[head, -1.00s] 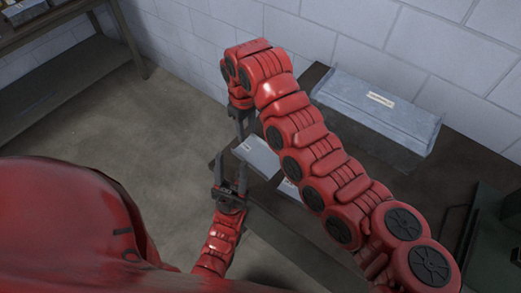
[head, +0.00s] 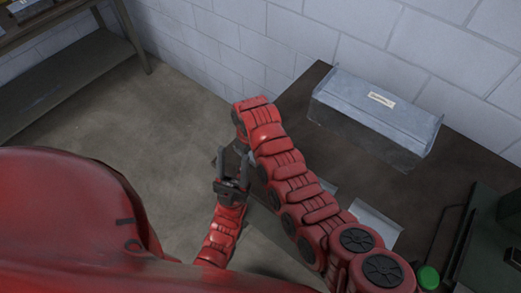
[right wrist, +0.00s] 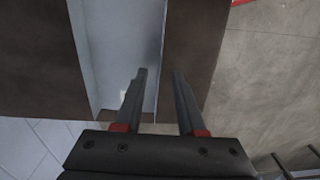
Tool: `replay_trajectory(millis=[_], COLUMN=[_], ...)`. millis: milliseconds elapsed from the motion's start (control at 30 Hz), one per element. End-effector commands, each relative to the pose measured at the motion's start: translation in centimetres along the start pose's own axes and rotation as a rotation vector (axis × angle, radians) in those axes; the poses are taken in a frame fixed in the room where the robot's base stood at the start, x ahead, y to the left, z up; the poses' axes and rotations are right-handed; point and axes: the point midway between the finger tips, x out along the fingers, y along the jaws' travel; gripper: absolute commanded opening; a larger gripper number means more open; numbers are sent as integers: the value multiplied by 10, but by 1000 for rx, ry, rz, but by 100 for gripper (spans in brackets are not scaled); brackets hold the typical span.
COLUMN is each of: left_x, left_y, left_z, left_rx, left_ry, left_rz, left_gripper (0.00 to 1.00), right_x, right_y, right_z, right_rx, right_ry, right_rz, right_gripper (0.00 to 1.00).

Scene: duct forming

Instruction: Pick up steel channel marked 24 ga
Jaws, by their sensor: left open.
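In the right wrist view a long pale grey steel channel (right wrist: 112,45) with raised side walls lies on a brown table. A small white patch shows on it, but no marking can be read. My right gripper (right wrist: 160,72) is open. Its left finger overlaps the channel, and its right finger is over the table beside the channel's right wall. I cannot tell the height between them. My left gripper (head: 233,160) is open and empty, fingers up, close to the right arm's end.
The table (head: 300,100) stands against a white block wall. A pale sheet piece (head: 375,222) lies beside my right arm. A green button (head: 428,277) and dark machine are at right. A shelf (head: 70,80) stands left.

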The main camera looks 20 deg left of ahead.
Motion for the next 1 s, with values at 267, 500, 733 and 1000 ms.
replay_trajectory(millis=[267, 500, 733, 1000], left_x=[6, 5, 5, 5], left_y=[0, 0, 0, 0], left_z=[-1, -1, -1, -1], left_rx=[0, 0, 0, 0], left_ry=[-2, -2, -2, -2], left_rz=[0, 0, 0, 0], left_gripper=[50, 50, 50, 50], right_x=[16, 17, 17, 17], right_y=[1, 1, 1, 1], right_z=[-2, -2, -2, -2], right_rx=[1, 1, 1, 1], right_ry=[7, 7, 6, 5], right_rz=[3, 3, 2, 2], right_gripper=[39, 32, 0, 0])
